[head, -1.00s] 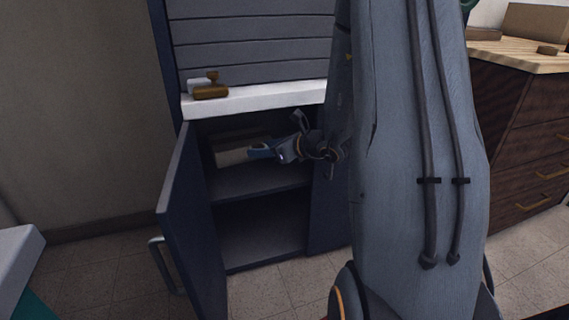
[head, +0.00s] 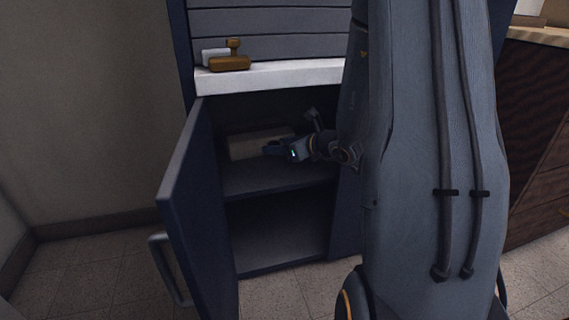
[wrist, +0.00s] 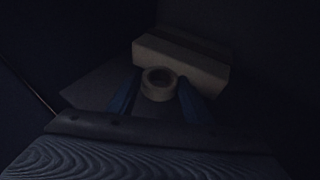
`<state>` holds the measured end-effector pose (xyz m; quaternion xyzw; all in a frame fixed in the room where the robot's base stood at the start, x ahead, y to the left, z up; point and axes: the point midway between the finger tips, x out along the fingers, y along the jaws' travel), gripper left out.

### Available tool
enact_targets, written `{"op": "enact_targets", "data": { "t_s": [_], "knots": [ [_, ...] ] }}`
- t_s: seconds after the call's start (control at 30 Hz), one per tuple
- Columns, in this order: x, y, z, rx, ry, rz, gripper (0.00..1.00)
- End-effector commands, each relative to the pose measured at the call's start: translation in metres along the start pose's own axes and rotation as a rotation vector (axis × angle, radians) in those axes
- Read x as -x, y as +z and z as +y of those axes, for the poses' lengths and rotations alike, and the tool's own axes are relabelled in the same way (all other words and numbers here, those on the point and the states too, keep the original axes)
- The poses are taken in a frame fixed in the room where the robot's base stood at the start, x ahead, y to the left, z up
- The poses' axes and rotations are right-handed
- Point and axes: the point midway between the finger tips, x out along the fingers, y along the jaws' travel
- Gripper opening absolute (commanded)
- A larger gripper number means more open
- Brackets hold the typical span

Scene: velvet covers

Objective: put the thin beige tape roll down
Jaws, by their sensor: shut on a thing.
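The thin beige tape roll (wrist: 159,84) shows in the dark wrist view, between the two blue fingers of my gripper (wrist: 157,94). My gripper is shut on it. In the head view my gripper (head: 275,148) reaches into the open cabinet (head: 262,184), above its middle shelf. The roll cannot be made out in the head view. Whether the roll touches the shelf is too dark to tell.
A pale box (wrist: 182,62) lies just beyond the roll; it also shows on the shelf in the head view (head: 247,146). The open cabinet door (head: 198,210) stands to the left. A brown wooden-handled thing (head: 230,62) sits on the white ledge (head: 275,75). The lower compartment looks empty.

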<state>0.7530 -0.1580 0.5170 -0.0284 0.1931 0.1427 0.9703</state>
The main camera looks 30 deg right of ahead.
Motion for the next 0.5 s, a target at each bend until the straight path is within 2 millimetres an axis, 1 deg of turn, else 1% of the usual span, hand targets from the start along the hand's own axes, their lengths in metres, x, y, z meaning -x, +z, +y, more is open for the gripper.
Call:
{"op": "enact_targets", "data": {
  "t_s": [0.03,0.1,0.27,0.5],
  "knots": [
    [-0.005,-0.014,-0.003,-0.005,-0.003,0.003,0.21],
    [-0.009,-0.025,-0.004,-0.004,-0.004,0.001,0.21],
    [-0.014,-0.036,-0.003,-0.003,-0.005,0.000,0.21],
    [-0.026,-0.064,-0.002,-0.001,-0.002,0.000,0.21]
  ]
}}
